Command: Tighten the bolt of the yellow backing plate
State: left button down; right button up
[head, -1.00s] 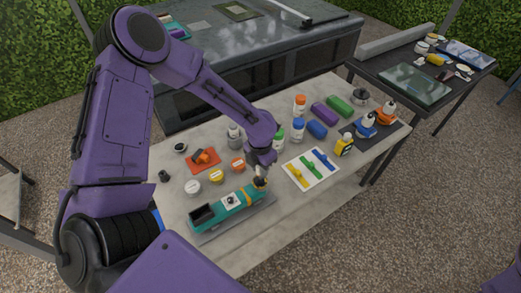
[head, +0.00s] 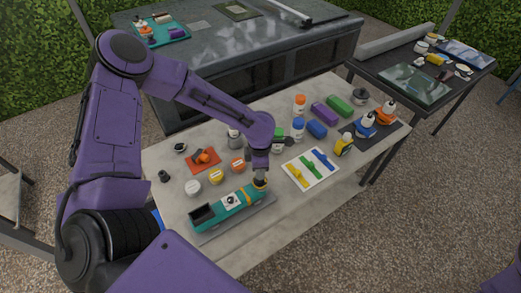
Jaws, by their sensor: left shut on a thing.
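A teal polisher (head: 228,210) lies on a grey mat (head: 220,228) near the table's front edge. A small yellow backing plate (head: 261,186) shows at its right end, just below my left gripper (head: 261,179). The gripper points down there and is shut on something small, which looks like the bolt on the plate. The fingers hide most of the bolt, so I cannot tell how deep it sits. My right gripper is not in view.
A white card (head: 300,184) with yellow, green and blue tools lies to the right. Jars, bottles (head: 299,105) and coloured blocks (head: 324,112) stand behind. An orange tray (head: 203,161) lies at the back left. The table front right of the mat is clear.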

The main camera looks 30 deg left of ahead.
pick_arm(q)
jog(key=shift+d+r, duration=0.1)
jog(key=shift+r, duration=0.15)
jog(key=shift+r, duration=0.3)
jog(key=shift+f, duration=0.5)
dwell(0.9)
